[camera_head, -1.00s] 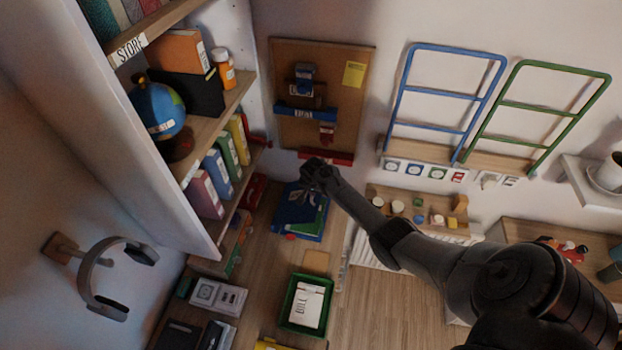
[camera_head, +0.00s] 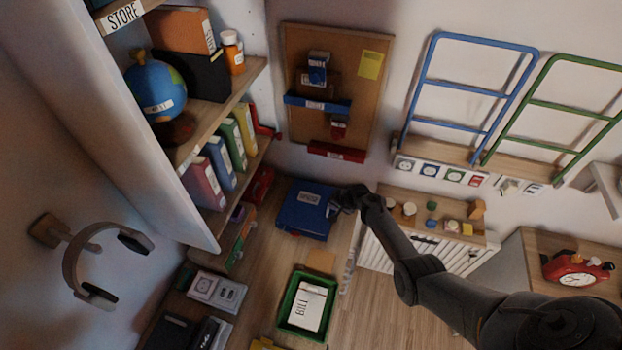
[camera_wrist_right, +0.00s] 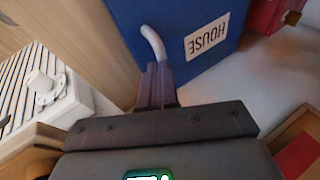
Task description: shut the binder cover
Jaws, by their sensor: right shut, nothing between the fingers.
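The blue binder (camera_head: 303,215) lies on the wooden desk at the back, below the pinboard. Its cover lies over it with a white label facing up; in the right wrist view the cover (camera_wrist_right: 180,20) shows the label "HOUSE" upside down. I cannot tell if the cover is fully flush. My right gripper (camera_head: 338,203) is at the binder's right edge, and its fingers (camera_wrist_right: 158,82) are together with nothing between them. A pale curved piece (camera_wrist_right: 153,42) shows just beyond the fingertips, against the blue. My left gripper is out of view.
A green tray (camera_head: 283,325) with a paper marked "BILL" stands in front of the binder. The bookshelf (camera_head: 225,95) rises at the left. A white radiator (camera_head: 372,250) under a small shelf is to the right. Bare desk shows left of the tray.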

